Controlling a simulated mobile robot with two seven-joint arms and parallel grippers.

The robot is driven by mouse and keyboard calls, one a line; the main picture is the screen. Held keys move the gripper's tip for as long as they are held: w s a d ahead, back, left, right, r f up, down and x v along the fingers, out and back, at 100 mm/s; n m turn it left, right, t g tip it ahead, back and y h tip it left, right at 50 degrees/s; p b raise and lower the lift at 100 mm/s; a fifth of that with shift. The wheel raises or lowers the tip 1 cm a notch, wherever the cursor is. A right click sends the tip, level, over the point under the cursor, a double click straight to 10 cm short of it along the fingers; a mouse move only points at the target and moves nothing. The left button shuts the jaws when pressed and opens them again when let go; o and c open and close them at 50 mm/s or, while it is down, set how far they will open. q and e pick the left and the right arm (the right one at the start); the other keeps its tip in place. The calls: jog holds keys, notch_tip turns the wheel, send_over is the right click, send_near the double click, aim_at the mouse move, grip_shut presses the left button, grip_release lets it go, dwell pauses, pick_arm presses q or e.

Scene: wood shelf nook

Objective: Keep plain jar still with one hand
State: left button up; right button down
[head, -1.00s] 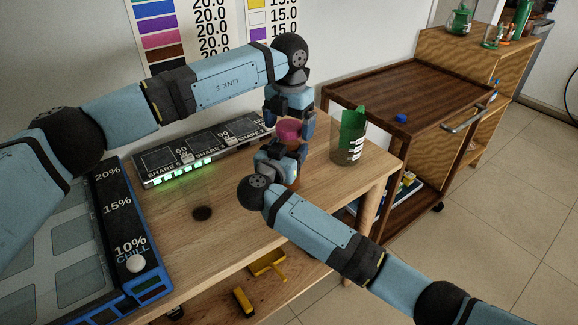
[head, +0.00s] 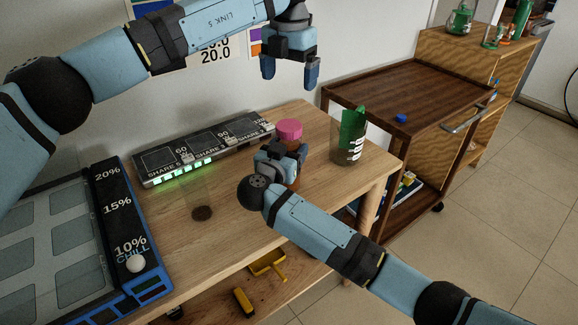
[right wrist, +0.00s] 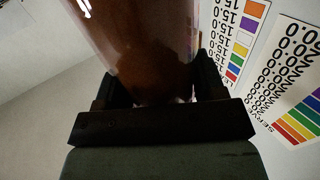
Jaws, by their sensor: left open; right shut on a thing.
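The plain jar (head: 292,178) stands on the wooden table, with a pink lid (head: 289,130) on top. My right gripper (head: 284,158) is shut on the jar's body, below the lid, and hides much of it. In the right wrist view the jar (right wrist: 150,45) shows reddish-brown contents between the two dark fingers. My left gripper (head: 290,78) is open and empty, pointing down in the air above the lid, clear of it.
A clear container with a green item (head: 348,150) stands right of the jar. A panel with green lights (head: 200,155) runs along the table's back. A brown cart (head: 400,85) is at right.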

jog(key=shift+c, duration=0.7)
grip_release()
jog(key=p+v, duration=0.2)
jog(key=v, duration=1.2)
jog(key=shift+r+p, duration=0.15)
jog(key=shift+p, duration=0.15)
